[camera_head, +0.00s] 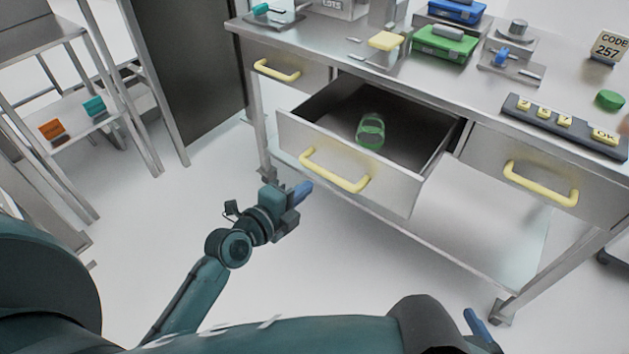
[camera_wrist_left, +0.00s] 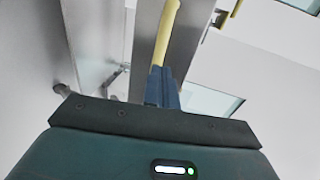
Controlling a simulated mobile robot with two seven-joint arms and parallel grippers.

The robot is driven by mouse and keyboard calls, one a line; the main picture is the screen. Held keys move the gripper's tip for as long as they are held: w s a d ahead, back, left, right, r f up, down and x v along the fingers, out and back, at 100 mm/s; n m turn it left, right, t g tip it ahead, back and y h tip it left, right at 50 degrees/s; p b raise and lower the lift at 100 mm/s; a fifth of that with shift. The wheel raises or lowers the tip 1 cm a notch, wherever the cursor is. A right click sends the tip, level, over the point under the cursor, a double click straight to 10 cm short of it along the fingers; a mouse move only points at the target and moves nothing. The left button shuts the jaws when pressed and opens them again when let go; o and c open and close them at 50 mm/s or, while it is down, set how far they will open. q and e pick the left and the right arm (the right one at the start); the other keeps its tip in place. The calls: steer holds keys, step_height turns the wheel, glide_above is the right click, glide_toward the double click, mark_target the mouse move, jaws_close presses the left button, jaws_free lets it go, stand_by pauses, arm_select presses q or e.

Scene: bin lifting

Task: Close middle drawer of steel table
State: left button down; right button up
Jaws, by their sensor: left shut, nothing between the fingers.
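The steel table (camera_head: 300,27) has three drawers with yellow handles. The middle drawer (camera_head: 393,185) is pulled open, and a green-tinted clear container (camera_head: 371,131) lies inside it. Its yellow handle (camera_head: 335,172) is on the front panel. My left gripper (camera_head: 303,192) is shut and empty, in front of and below the left part of the middle drawer's front. In the left wrist view the blue fingertips (camera_wrist_left: 162,88) are together, in line with a yellow handle (camera_wrist_left: 167,30); contact cannot be told. Part of my right gripper (camera_head: 476,324) shows at the bottom right; its jaws are unclear.
The left drawer (camera_head: 300,73) and right drawer (camera_head: 490,165) look closed. The tabletop holds a green box (camera_head: 440,48), a blue box (camera_head: 457,11) and a keypad strip (camera_head: 566,128). A metal shelf (camera_head: 75,113) stands at the left. Floor before the drawer is clear.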

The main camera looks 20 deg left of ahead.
mark_target(324, 175)
arm_select(q)
steer(key=shift+x, duration=2.25)
steer(key=shift+w, duration=0.1)
